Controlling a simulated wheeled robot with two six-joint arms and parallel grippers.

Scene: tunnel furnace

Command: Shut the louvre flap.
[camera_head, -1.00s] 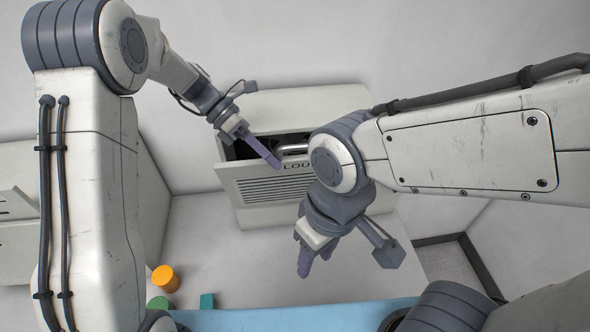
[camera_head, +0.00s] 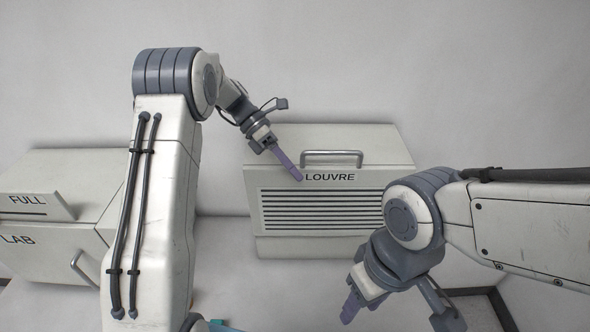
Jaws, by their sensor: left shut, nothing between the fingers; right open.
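The louvre flap (camera_head: 315,188) is the slatted front panel of a white box (camera_head: 330,141), labelled LOUVRE, with a grey bar handle (camera_head: 332,155) at its top edge. It looks flush with the box, with no dark gap showing along its top. My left gripper (camera_head: 297,177) is shut and empty, its purple fingertips in front of the flap just left of the label; I cannot tell whether they touch it. My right gripper (camera_head: 347,314) is open and empty, low in front of the box; my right arm hides the flap's right lower side.
A white box labelled FULL and LAB (camera_head: 50,200) with a handle stands at the left, partly behind my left arm. The white wall (camera_head: 450,80) is behind. A bit of blue surface (camera_head: 222,327) shows at the bottom edge.

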